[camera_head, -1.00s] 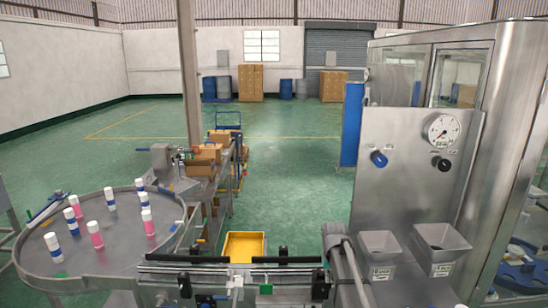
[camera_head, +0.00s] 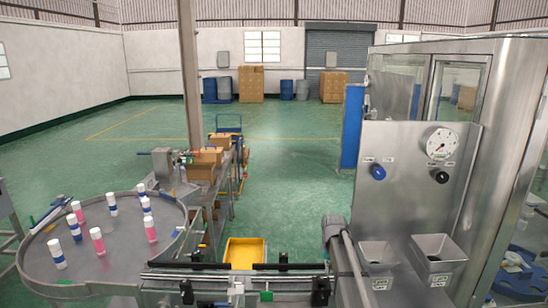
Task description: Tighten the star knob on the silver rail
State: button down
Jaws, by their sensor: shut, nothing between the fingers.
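A conveyor with a silver rail (camera_head: 215,276) runs across the bottom middle of the head view. Dark clamp-like parts stand on it, one at the left (camera_head: 186,291) and one at the right (camera_head: 320,290). They are too small to tell which, if either, is the star knob, or how tight it is. A small white upright part (camera_head: 236,288) and a green part (camera_head: 267,296) sit between them. The bottom edge of the picture cuts off the front of the conveyor. My gripper does not show in this view.
A round turntable (camera_head: 178,254) at left carries several white-capped blue or pink cans. A yellow bin (camera_head: 244,252) stands behind the rail. A grey cylindrical part (camera_head: 336,232) stands at its right end, beside two steel hoppers (camera_head: 438,252) and a gauge panel (camera_head: 405,165).

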jog(key=shift+f+b, duration=3.3)
jog(key=shift+f, duration=0.15)
jog(key=shift+w+a, duration=0.1)
jog(key=shift+w, duration=0.15)
jog(key=shift+s+a, duration=0.15)
jog(key=shift+a, duration=0.5)
jog(key=shift+a, duration=0.65)
jog(key=shift+s+a, duration=0.15)
jog(key=shift+s, duration=0.1)
jog(key=shift+r, duration=0.15)
notch_tip(320, 180, up, 6)
jog(key=p, duration=0.6)
send_over(319, 282)
jog(key=s, duration=0.2)
jog(key=shift+w+a, duration=0.1)
jog(key=shift+a, duration=0.05)
